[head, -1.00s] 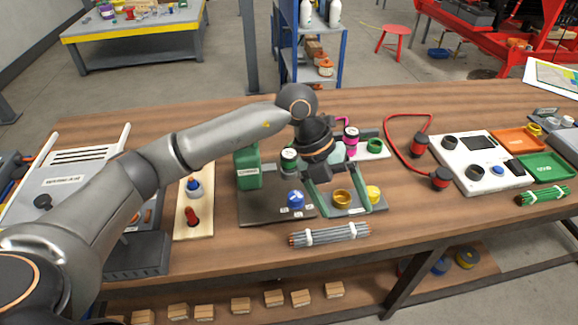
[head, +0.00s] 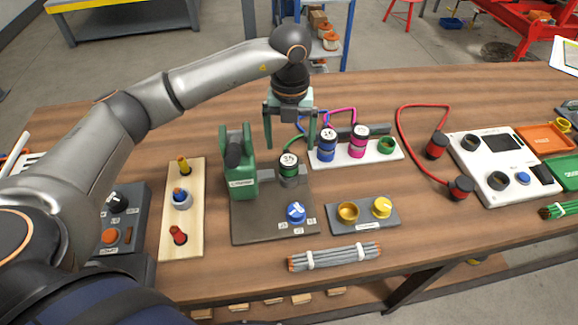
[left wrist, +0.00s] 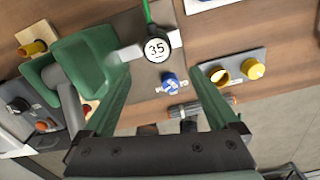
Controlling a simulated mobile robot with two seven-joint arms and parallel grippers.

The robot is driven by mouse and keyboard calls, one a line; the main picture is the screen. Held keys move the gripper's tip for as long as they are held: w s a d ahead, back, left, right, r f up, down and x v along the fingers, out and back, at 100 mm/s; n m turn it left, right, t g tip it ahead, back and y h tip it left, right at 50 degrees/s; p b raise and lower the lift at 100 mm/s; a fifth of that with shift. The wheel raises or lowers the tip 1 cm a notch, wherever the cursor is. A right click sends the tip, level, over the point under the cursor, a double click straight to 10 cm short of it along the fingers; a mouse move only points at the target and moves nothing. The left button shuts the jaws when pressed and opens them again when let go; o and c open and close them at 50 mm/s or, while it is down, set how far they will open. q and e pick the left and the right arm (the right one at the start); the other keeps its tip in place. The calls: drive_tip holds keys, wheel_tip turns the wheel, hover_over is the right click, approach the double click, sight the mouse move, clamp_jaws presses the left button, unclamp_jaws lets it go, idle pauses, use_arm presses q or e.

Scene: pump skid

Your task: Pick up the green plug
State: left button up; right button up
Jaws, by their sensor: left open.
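The green plug (head: 289,168) is a dark cylinder with a green band and a white top marked 35. It stands upright beside the green pump (head: 240,172) on a dark base plate (head: 262,222). In the left wrist view the plug (left wrist: 157,48) shows its white top, with a green cable running off the upper edge. My left gripper (head: 290,142) is open and empty, pointing down above and slightly behind the plug, with its fingers apart on either side in the picture. My right gripper is not in view.
A white rack (head: 372,158) with blue and pink plugs and a green ring stands right of the gripper. A grey plate (head: 362,223) holds brass and yellow knobs. A blue knob (head: 296,212) is in front. A grey cable bundle (head: 335,256) lies near the table edge.

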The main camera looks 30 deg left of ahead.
sight(289, 161)
use_arm(q)
wheel_tip(289, 161, down, 5)
drive_tip(key=shift+r, duration=0.15)
drive_tip(key=shift+w+a+f+p, duration=0.15)
drive_tip(key=shift+f+p, duration=0.05)
drive_tip(key=shift+f, duration=0.7)
drive_tip(key=shift+w+a+f+p, duration=0.1)
drive_tip(key=shift+f+p, duration=0.15)
drive_tip(key=shift+f, duration=0.6)
drive_tip(key=shift+w+a+f+p, duration=0.15)
drive_tip(key=shift+f+p, duration=0.05)
drive_tip(key=shift+f, duration=0.7)
clamp_jaws()
